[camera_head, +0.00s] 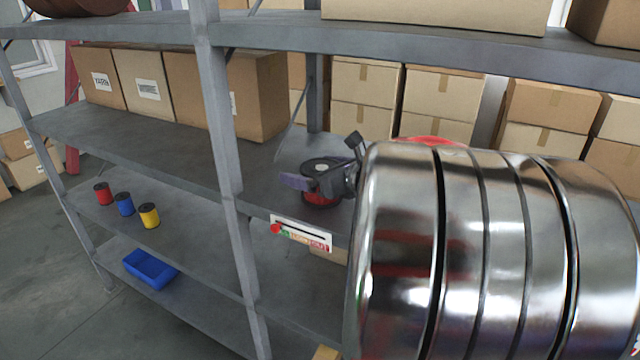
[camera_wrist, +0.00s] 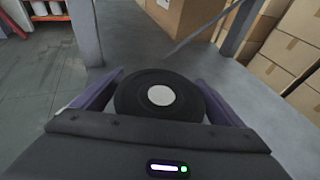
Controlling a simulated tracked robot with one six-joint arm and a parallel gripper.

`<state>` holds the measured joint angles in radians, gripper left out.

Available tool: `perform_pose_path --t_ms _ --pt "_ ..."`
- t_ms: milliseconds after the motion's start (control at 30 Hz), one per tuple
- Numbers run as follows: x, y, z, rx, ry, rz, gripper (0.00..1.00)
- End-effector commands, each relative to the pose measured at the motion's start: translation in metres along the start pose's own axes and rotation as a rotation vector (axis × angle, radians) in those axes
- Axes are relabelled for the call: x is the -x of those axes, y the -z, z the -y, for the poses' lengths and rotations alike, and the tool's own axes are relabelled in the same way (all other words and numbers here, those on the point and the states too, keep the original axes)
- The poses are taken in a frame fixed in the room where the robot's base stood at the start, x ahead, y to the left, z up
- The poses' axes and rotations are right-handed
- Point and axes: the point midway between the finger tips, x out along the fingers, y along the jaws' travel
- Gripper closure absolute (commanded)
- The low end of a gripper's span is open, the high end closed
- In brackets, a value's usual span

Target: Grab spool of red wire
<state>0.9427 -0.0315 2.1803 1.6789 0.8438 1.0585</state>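A spool of red wire with black flanges (camera_head: 321,195) stands upright on the middle shelf, right of the post. In the wrist view its black top flange with a white centre (camera_wrist: 160,97) lies between the two purple fingers of my gripper (camera_wrist: 161,76). The fingers are spread on either side, with what looks like a narrow gap. In the head view my gripper (camera_head: 305,181) reaches around the spool from the right; the far finger is mostly hidden. A smaller red spool (camera_head: 103,193) stands on a lower shelf at the left.
A blue spool (camera_head: 124,204) and a yellow spool (camera_head: 149,215) stand beside the small red one. A blue bin (camera_head: 150,269) sits below. A grey post (camera_head: 222,130) rises left of my gripper. Cardboard boxes (camera_head: 228,92) line the shelf back.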

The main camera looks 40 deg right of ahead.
Motion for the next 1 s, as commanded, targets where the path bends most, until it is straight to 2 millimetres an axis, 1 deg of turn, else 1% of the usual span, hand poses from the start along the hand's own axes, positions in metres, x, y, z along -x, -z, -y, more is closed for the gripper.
perform_pose_path --t_ms 33,67,767,1000 --pt "0.0001 0.0000 0.0000 0.000 0.000 0.000 0.11" --pt "0.0001 0.0000 0.0000 0.000 0.000 0.000 0.13" --pt "0.0000 -0.0001 -0.0003 0.000 -0.001 0.000 0.62" --pt "0.0002 -0.0018 -0.0003 0.001 -0.001 0.002 0.62"
